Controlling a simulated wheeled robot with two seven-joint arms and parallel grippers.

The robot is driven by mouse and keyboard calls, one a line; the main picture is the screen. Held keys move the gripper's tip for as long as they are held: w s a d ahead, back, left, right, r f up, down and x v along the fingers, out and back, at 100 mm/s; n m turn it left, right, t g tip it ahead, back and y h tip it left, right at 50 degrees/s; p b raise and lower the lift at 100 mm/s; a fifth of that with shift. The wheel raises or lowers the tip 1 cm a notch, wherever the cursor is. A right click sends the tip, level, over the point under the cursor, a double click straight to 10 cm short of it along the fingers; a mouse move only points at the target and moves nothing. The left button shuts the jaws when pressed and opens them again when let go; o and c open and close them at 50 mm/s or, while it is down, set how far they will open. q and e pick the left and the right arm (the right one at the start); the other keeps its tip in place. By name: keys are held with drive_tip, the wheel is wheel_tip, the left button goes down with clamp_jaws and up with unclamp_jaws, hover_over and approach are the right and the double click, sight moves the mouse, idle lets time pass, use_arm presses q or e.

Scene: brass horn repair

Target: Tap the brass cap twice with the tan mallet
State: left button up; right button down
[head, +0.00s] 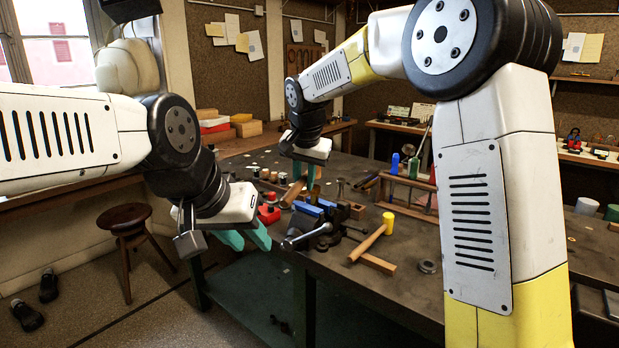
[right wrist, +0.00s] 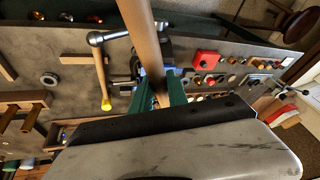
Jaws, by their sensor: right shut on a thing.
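My right gripper (head: 304,176) is over the far part of the bench. In the right wrist view its teal fingers (right wrist: 162,98) are shut on a thick tan wooden handle (right wrist: 146,45), which runs out of the top of that view. The handle also shows in the head view as a slanted tan rod (head: 292,194) below the gripper. I take it to be the tan mallet's; its head is not clear. My left gripper (head: 244,238) is empty, its teal fingers apart, left of the bench vise. I cannot tell which small brass piece is the brass cap.
A vise with blue jaws (head: 309,208) is at the bench's front edge. A yellow-headed mallet (head: 388,221) lies right of it. Red holders with small brass parts (right wrist: 206,60) lie beyond the vise. A wooden rack (head: 408,196) stands to the right. A stool (head: 126,220) is left.

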idle(1.0)
idle(0.4)
